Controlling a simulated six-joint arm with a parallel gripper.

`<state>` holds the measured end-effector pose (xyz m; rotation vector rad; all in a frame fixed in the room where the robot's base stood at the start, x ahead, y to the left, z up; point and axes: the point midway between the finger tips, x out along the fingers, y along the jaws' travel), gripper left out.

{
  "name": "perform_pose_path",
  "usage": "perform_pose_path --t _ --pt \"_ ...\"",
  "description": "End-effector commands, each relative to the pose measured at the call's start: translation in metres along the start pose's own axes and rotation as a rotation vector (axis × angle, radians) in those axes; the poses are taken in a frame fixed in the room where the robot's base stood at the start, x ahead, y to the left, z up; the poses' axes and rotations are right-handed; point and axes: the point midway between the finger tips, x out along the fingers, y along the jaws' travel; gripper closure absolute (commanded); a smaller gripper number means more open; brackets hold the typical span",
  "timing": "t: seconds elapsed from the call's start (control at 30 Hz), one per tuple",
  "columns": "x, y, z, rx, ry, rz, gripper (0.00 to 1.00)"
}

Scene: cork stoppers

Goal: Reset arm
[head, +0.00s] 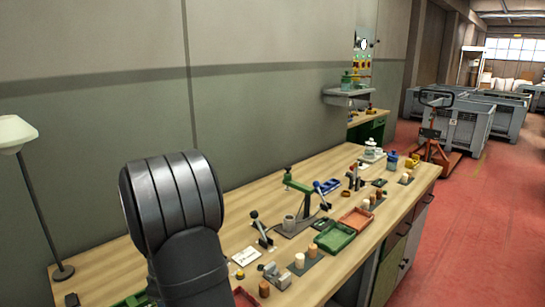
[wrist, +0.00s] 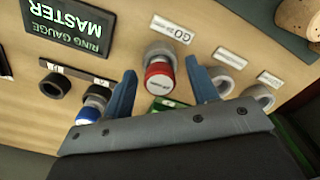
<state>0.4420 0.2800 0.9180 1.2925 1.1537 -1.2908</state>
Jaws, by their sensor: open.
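In the wrist view my gripper (wrist: 161,68) shows two blue fingers spread wide apart. A red-capped plug (wrist: 159,78) with a grey ring behind it appears between the fingers; I cannot tell how far below the fingertips it is. No finger visibly closes on anything. A cork piece (wrist: 297,16) lies at the top right corner of the wrist view. In the head view my arm's dark link fills the lower left-centre and the gripper does not show. Cork-coloured cylinders (head: 299,260) stand on the wooden bench (head: 190,262).
The wrist view also shows grey rings (wrist: 258,97), a blue-capped plug (wrist: 89,113), white labels and a dark "MASTER RING GAUGE" plate (wrist: 70,25). In the head view, a green tray (head: 335,238), orange tray (head: 356,220), green-framed tool (head: 300,187) and lamp (head: 40,195) crowd the bench.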

Motion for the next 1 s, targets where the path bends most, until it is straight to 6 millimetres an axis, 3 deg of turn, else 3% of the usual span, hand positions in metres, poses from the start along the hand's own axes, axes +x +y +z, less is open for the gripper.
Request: perform_pose_path --t 0.27,0.47,0.67,1.0 --pt "-0.001 0.000 0.000 0.000 0.000 0.000 0.47" --pt "-0.013 0.000 0.000 0.000 0.000 0.001 0.47" --pt "-0.043 0.001 -0.001 0.000 0.002 0.003 0.47" --pt "-0.111 0.001 -0.001 0.000 0.002 0.003 0.47"
